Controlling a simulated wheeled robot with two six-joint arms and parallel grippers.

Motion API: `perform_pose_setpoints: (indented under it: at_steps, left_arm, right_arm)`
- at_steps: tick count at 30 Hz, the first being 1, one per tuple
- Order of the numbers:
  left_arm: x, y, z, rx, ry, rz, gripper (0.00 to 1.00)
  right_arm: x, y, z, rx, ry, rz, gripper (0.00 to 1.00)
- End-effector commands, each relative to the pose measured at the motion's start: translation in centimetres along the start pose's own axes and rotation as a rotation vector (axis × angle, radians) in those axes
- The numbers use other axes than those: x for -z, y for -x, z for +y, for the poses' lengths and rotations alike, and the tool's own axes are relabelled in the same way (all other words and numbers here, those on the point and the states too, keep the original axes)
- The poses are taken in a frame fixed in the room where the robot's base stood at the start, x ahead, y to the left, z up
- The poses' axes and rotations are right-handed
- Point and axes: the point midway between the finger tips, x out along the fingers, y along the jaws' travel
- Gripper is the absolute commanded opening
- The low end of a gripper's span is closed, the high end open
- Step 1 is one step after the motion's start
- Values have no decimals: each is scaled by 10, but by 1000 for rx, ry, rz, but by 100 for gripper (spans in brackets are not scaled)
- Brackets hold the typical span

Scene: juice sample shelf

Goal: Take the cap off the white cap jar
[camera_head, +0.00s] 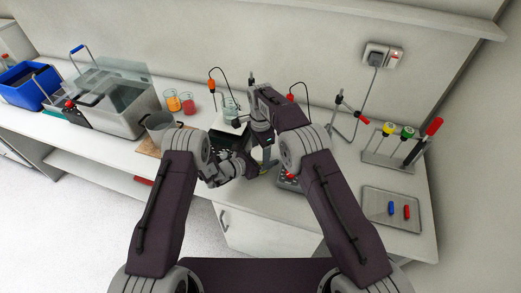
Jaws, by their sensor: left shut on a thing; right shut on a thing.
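My two arms meet over the middle of the bench. My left gripper (252,169) comes in low from the left and is shut on a small pale thing, which looks like the white cap jar (269,154). My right gripper (264,143) points down from above at the same place and is shut, apparently on the jar's cap. The cap itself is hidden by the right gripper and wrist. I cannot tell whether the cap is still seated on the jar.
A beaker (230,108) stands behind my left gripper, and a device with red buttons (288,181) is close to the right. Orange and red juice glasses (188,103), a metal pot (160,124) and a water bath (112,103) are left. A tool rack (388,158) and tray (378,212) are right.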

Motion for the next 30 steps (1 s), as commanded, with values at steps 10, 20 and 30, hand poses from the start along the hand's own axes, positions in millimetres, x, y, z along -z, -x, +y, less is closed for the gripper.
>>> perform_pose_setpoints:
  at_steps: [10, 20, 30]
  left_arm:
    - [1, 0, 0, -1, 2, 2, 0]
    - [1, 0, 0, -2, 2, 2, 0]
    - [1, 0, 0, 0, 1, 2, 0]
  right_arm:
    - [0, 0, 1, -2, 552, -2, 18]
    - [0, 0, 1, -3, 574, -2, 77]
    - [0, 4, 0, 0, 573, -1, 88]
